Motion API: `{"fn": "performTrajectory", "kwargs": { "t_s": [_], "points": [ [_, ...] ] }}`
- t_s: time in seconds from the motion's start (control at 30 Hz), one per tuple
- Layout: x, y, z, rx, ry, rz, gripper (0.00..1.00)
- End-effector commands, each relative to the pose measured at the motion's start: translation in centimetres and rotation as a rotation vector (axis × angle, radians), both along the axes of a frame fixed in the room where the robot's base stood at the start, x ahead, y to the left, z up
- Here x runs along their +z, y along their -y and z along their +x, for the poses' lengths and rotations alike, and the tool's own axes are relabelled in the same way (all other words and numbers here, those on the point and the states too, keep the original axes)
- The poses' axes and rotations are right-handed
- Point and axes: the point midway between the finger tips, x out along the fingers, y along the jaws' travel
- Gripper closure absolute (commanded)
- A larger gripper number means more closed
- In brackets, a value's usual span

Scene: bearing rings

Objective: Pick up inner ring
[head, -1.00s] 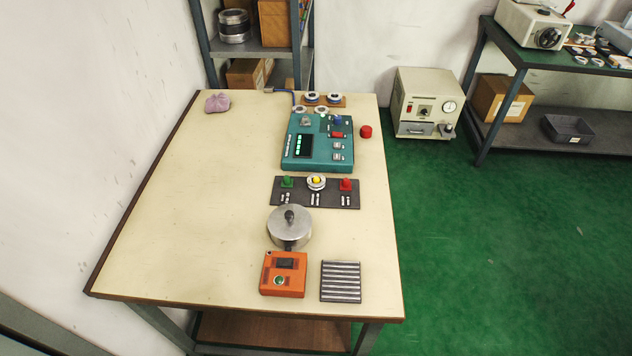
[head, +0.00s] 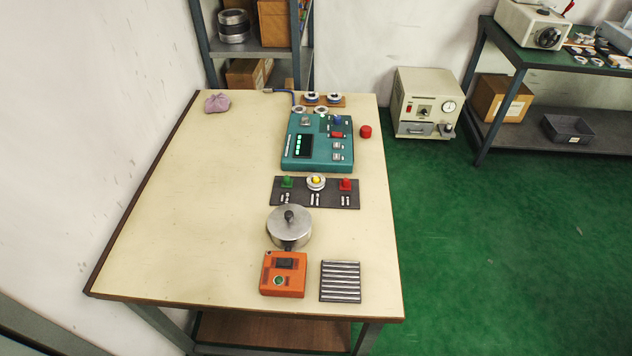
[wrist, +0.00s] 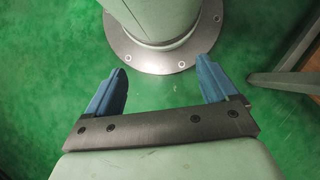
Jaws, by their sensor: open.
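Several small pale rings with dark centres are at the far end of the table in the head view. Two sit on a brown board, a left ring (head: 311,98) and a right ring (head: 333,98). Two paler rings (head: 299,110) lie just in front, by the teal device. I cannot tell which is the inner ring. My gripper (wrist: 163,75) shows only in the wrist view, with its two blue fingers wide apart and nothing between them. It is over the green floor, near my round base, away from the table.
The table (head: 190,200) holds a teal device (head: 318,155), a dark button panel (head: 330,199), a lidded metal pot (head: 289,232), an orange box (head: 284,285), a ribbed block (head: 340,282) and a red cap (head: 366,132). A purple cloth (head: 217,103) lies far left. The table's left half is mostly clear.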

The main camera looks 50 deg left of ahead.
Motion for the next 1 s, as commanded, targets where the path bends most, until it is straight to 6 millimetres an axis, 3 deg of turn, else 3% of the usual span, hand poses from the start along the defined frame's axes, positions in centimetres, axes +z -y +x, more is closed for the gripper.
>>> {"fn": "performTrajectory", "kwargs": {
  "t_s": [0.17, 0.37, 0.77, 1.0],
  "points": [
    [0.7, 0.0, 2.1, 0.000, 0.036, 0.000, 0.13],
    [2.8, 0.0, 7.4, 0.001, 0.129, 0.000, 0.13],
    [8.8, -0.5, 18.1, -0.009, 0.322, -0.010, 0.13],
    [13.2, -2.0, 24.2, -0.042, 0.427, -0.025, 0.13]
  ]
}}
